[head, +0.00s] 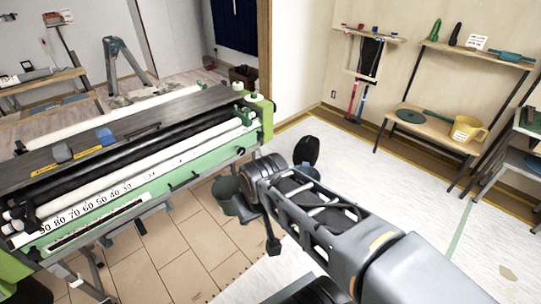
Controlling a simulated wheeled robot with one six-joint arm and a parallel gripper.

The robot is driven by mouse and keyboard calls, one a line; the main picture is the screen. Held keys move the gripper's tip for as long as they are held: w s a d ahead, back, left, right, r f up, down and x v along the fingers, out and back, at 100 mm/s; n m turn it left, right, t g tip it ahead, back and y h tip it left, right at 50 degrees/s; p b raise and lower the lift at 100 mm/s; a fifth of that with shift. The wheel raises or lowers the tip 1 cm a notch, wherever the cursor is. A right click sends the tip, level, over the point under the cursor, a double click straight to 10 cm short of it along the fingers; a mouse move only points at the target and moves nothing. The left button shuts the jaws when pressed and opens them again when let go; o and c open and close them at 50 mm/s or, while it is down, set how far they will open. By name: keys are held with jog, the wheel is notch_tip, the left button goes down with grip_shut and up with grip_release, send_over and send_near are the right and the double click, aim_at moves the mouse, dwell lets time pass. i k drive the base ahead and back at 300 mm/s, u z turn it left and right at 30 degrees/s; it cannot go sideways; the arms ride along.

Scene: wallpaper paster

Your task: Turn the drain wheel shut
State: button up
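The pasting machine (150,190) is green with white and black rollers and a printed number scale, and it stands at the left. I cannot make out a drain wheel for certain. Small dark knobs and fittings (240,151) sit along its front edge near the right end. My arm reaches in from the lower right, and my gripper (252,190) is at its far end, close to the machine's right end. The fingers are not clearly shown, so I cannot tell whether they are open or touching anything. A grey-green round thing (226,186) shows beside the arm's end, partly hidden.
A wooden shelf unit (440,130) with a yellow jug (467,129) and tools stands at the back right. A workbench (40,85) and a grey trestle (121,62) are at the back left. The pale floor between my arm and the shelves is mostly clear.

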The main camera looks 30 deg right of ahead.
aim_at(241, 151)
jog(key=z, duration=0.75)
jog(key=k, duration=1.05)
jog(key=z, duration=0.8)
jog(key=i, duration=1)
jog(key=u, duration=1.2)
jog(key=i, duration=0.95)
jog(key=u, duration=1.05)
